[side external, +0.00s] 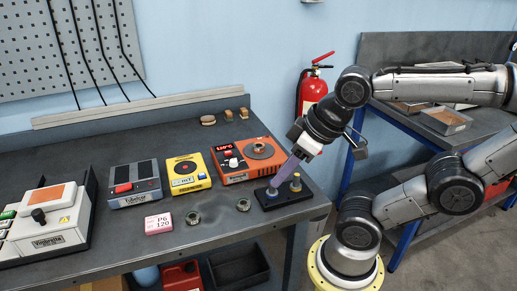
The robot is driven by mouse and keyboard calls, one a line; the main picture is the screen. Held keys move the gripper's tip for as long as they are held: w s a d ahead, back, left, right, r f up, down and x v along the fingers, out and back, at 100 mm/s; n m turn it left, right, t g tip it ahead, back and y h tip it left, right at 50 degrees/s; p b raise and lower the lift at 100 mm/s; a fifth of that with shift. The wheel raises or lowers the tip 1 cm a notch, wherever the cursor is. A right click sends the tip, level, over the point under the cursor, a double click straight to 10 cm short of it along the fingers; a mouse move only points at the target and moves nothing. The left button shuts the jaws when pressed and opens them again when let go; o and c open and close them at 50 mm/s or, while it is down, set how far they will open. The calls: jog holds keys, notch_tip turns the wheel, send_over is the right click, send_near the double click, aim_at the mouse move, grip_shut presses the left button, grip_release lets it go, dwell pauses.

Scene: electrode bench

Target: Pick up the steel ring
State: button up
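Two small rings lie flat on the dark bench top: a greenish-grey ring (193,217) beside the pink box, and a grey ring (243,204) to its right. The grey one looks most like steel, but the metal is hard to tell. My gripper (276,183) points down and left, its long purple fingers seen edge-on. Its tips are at the left post of a black two-post block (283,199), right of the grey ring and apart from it. The fingers overlap in this view, so their gap is hidden. I cannot tell whether they touch the post.
An orange device (233,173) with a round disc, a yellow device (188,174) and a grey device (135,184) stand behind the rings. A pink box (158,223) sits to the left. The bench is clear in front of the rings, up to its front edge.

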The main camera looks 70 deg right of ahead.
jog(key=o, duration=0.8)
jog(key=w+d+r+n+h, duration=0.2)
jog(key=w+d+r+n, duration=0.25)
jog(key=n, duration=0.75)
jog(key=n+g+h, duration=0.2)
jog(key=n+g, duration=0.2)
jog(key=n, duration=0.5)
send_over(259, 147)
jog(key=a, duration=0.2)
jog(key=f, duration=1.1)
jog(key=shift+s+d+f, duration=0.15)
jog(key=shift+s+f, duration=0.05)
jog(key=shift+s, duration=0.05)
jog(key=shift+x, duration=2.95)
